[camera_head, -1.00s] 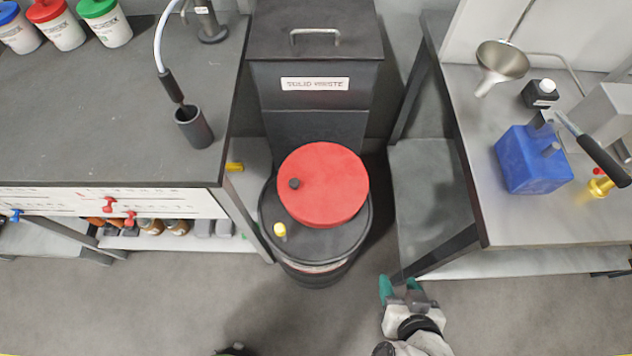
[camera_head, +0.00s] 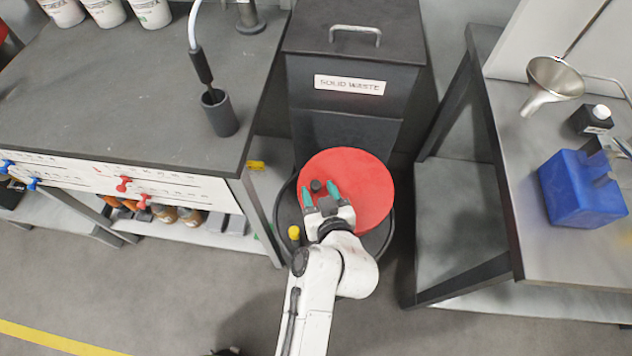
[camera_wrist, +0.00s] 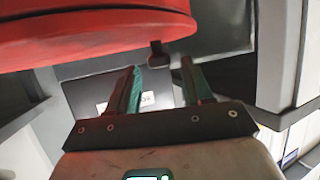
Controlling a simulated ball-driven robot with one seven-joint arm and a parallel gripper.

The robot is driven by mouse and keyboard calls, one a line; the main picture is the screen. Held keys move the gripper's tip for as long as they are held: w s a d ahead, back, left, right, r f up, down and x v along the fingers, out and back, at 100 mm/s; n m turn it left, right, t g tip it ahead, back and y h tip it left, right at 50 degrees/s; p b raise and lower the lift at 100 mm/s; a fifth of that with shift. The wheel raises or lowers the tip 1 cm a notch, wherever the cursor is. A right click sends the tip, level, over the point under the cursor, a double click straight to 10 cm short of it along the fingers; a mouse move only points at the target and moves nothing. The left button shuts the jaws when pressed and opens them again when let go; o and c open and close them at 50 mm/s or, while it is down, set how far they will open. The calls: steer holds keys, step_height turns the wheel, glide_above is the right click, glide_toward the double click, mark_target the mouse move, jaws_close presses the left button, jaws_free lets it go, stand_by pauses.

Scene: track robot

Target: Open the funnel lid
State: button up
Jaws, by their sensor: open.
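The round red funnel lid (camera_head: 362,190) lies over the black drum between the two benches in the head view. A small dark knob (camera_head: 316,186) shows at its left part. My gripper (camera_head: 320,196) is open, its two teal fingers pointing at the knob. In the wrist view the red lid (camera_wrist: 90,32) fills the upper left, and the dark knob (camera_wrist: 159,54) hangs at its edge, ahead of my open fingers (camera_wrist: 160,82). The fingers look apart from the knob, with nothing between them. My arm hides part of the drum.
A grey solid waste bin (camera_head: 350,100) stands behind the drum. A bench (camera_head: 110,90) is at the left and a metal table (camera_head: 500,180) with a blue container (camera_head: 582,190) at the right. A yellow-capped fitting (camera_head: 294,232) stands left of my arm.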

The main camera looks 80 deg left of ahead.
mark_target(316, 185)
steer(key=shift+x, duration=1.75)
steer(key=shift+c, duration=0.3)
jaws_close()
